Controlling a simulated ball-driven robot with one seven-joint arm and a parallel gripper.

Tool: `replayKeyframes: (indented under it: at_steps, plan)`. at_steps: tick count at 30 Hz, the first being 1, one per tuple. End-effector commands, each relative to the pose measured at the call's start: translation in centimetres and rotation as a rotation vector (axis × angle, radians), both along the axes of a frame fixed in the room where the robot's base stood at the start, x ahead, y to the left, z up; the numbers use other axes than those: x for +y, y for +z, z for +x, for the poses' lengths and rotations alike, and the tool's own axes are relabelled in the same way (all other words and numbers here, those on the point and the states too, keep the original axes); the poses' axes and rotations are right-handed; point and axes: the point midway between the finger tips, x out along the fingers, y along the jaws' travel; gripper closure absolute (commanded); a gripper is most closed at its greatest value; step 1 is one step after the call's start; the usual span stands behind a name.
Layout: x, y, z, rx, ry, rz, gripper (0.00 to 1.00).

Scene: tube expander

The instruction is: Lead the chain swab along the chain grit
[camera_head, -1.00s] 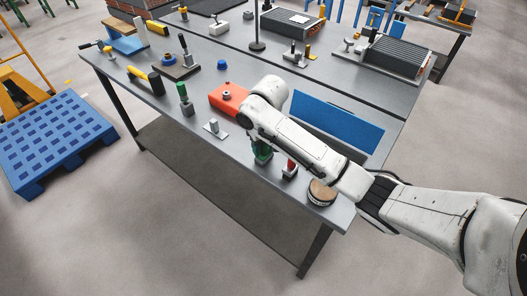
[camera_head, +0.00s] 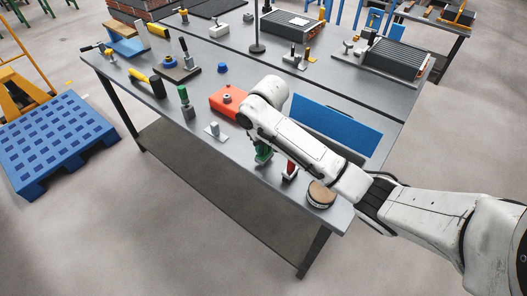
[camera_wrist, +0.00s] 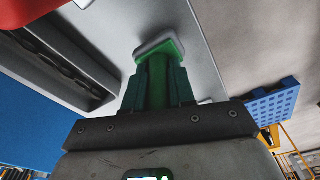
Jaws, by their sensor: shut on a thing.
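In the wrist view my gripper (camera_wrist: 158,88) is shut on a green-handled tool (camera_wrist: 160,62), which looks like the chain swab. Its pale, block-like head points away from the jaws, above the grey bench top; contact cannot be told. In the head view the green tool (camera_head: 263,152) shows just below my arm near the bench's front edge, and my arm hides the jaws. Left of the tool in the wrist view, a grey housing has a dark slot with a row of rounded links (camera_wrist: 72,70), likely the chain; any grit on it cannot be made out.
A red-handled tool (camera_head: 290,170) and a round brown-topped piece (camera_head: 320,194) stand close right of the green tool. A red block (camera_head: 228,102) and a small grey stand (camera_head: 214,131) lie left. A blue panel (camera_head: 335,123) is behind my arm.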

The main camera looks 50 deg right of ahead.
Motion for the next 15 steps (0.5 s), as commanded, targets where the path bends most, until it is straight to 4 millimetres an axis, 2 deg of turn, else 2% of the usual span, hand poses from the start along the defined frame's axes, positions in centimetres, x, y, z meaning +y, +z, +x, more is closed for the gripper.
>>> replayKeyframes:
  at_steps: [1,15]
  plan:
    - [0.0,0.8,0.0,0.001,0.0,0.0,1.0]
    - [0.1,3.9,0.0,0.0,0.001,0.0,1.0]
